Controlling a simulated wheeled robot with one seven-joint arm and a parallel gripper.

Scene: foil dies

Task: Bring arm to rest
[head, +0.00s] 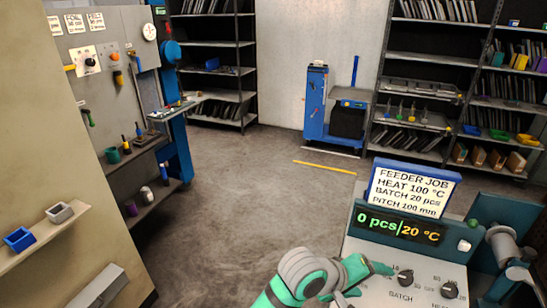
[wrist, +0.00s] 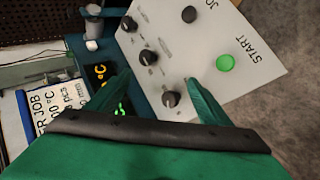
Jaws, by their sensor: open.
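My green arm reaches in from the bottom of the head view, with my gripper (head: 368,270) over the left part of the feeder's control panel (head: 375,290), near the BATCH knob (head: 405,278). In the wrist view my gripper (wrist: 157,85) is open, its two green fingers spread wide with nothing between them but the panel behind. A black knob (wrist: 171,99) shows between the fingers. I cannot tell whether a finger touches the panel. The display (head: 400,226) reads 0 pcs and 20 °C.
A job card (head: 413,192) stands above the display, asking heat 100 °C, batch 20 pcs, pitch 100 mm. A green START button (wrist: 225,62) is on the panel. A blue cart (head: 317,105) and shelves (head: 425,58) stand at the back. The middle floor (head: 240,180) is clear.

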